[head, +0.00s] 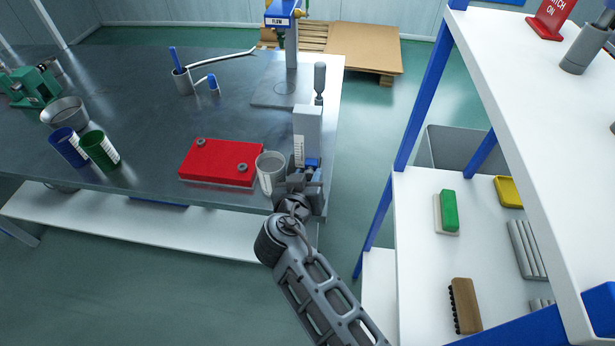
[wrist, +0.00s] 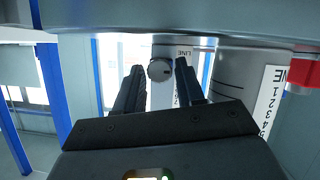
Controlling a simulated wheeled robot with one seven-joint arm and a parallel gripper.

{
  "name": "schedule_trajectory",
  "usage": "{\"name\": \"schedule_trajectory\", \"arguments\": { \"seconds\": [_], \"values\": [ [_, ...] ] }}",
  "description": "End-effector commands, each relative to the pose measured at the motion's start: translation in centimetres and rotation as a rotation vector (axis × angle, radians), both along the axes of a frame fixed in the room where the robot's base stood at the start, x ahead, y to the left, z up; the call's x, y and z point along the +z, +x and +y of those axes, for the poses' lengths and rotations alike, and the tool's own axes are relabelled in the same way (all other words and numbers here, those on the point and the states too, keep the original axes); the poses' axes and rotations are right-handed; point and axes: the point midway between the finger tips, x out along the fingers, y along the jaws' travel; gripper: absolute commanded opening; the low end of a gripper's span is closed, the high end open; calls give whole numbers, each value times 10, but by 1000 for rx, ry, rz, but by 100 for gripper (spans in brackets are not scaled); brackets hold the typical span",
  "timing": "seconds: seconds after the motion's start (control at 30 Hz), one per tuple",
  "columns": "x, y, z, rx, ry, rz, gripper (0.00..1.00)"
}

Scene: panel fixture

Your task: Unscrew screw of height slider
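The height slider (head: 307,125) is a pale upright block with a scale on its front, at the right edge of the dark table. A small round grey screw head (wrist: 160,70) shows in the wrist view, in front of the slider's pale column. My gripper (head: 301,176) is at the slider's lower front in the head view, where it hides the screw. In the wrist view my gripper (wrist: 160,84) has two dark fingers spread apart, with the screw head in the gap between their tips. I cannot tell whether either finger touches it.
A grey cup (head: 270,173) with a scale stands close left of my gripper. A red box (head: 220,162) with two knobs lies further left. Blue (head: 68,148) and green (head: 99,151) cups stand at far left. A white shelf rack (head: 408,240) stands to the right across a gap.

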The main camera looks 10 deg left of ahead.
Motion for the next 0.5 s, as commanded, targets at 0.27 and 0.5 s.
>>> {"name": "schedule_trajectory", "arguments": {
  "seconds": [0.27, 0.5],
  "values": [
    [0, 0, 0, 0, 0, 0, 11],
    [-1, 0, 0, 0, -11, 0, 0]
  ]
}}
